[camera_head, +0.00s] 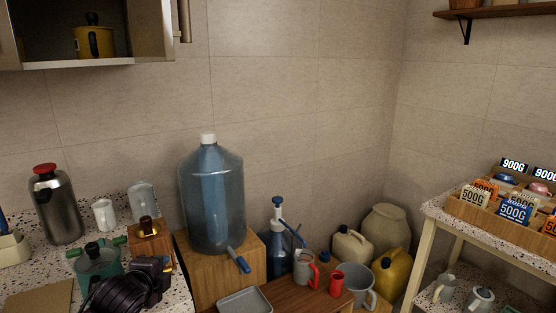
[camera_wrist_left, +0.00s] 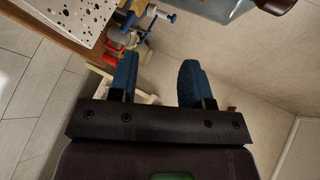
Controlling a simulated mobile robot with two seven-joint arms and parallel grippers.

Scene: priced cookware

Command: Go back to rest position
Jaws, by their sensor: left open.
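My left gripper (camera_head: 165,268) is low at the left in the head view, dark and partly merged with my black wrist. It hangs over the right end of the speckled counter, in front of a small wooden box. In the left wrist view its two blue fingers (camera_wrist_left: 158,80) stand well apart with nothing between them. It is open and empty. My right gripper is not in view.
A green-handled pot (camera_head: 98,262) is beside my wrist. A large blue water jug (camera_head: 211,195) stands on a wooden box to the right. Several jugs and mugs crowd the low area beyond. A speckled shelf table (camera_head: 435,210) holds price tags at right.

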